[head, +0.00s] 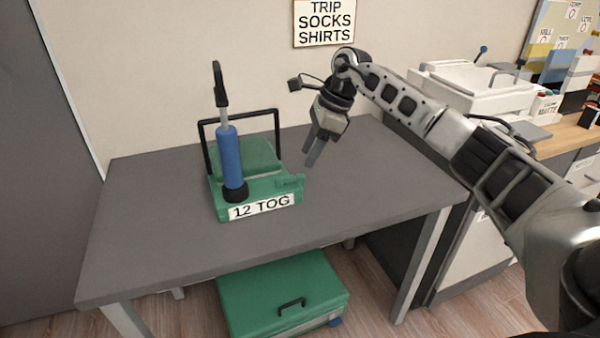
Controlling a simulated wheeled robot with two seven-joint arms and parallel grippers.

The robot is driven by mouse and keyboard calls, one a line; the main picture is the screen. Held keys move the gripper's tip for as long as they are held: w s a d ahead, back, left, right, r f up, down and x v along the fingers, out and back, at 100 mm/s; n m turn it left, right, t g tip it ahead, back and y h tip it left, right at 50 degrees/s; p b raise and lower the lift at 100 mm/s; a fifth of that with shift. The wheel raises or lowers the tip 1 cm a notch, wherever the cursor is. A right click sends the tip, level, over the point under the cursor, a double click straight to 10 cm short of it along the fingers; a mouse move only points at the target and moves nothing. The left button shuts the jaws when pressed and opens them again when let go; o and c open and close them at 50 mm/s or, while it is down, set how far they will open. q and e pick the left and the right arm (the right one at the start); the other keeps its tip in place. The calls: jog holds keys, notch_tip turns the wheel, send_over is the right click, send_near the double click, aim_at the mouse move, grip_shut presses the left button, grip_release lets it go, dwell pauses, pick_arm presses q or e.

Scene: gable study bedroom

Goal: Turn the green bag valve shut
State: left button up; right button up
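A green bag (245,158) lies on the grey table, with a white "12 TOG" label (262,206) on its front edge. A small green raised part (290,183) sits at its front right corner; it may be the valve, but its setting is too small to tell. A blue pump (229,160) with a black handle stands upright at the bag's front left. My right gripper (311,160) points down just behind and right of that corner, apart from it. Its fingers look close together, and I cannot tell whether they are open. My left gripper is not in view.
A black frame (202,135) rises around the bag's back. The grey table (150,215) is clear to the left and right. A green case (270,290) lies under it. A white bin (475,90) and a wooden counter (565,133) stand at the right.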

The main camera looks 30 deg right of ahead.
aim_at(298, 176)
jog(key=x, duration=0.6)
jog(key=shift+w+a+f, duration=0.1)
jog(key=shift+c, duration=0.3)
grip_shut()
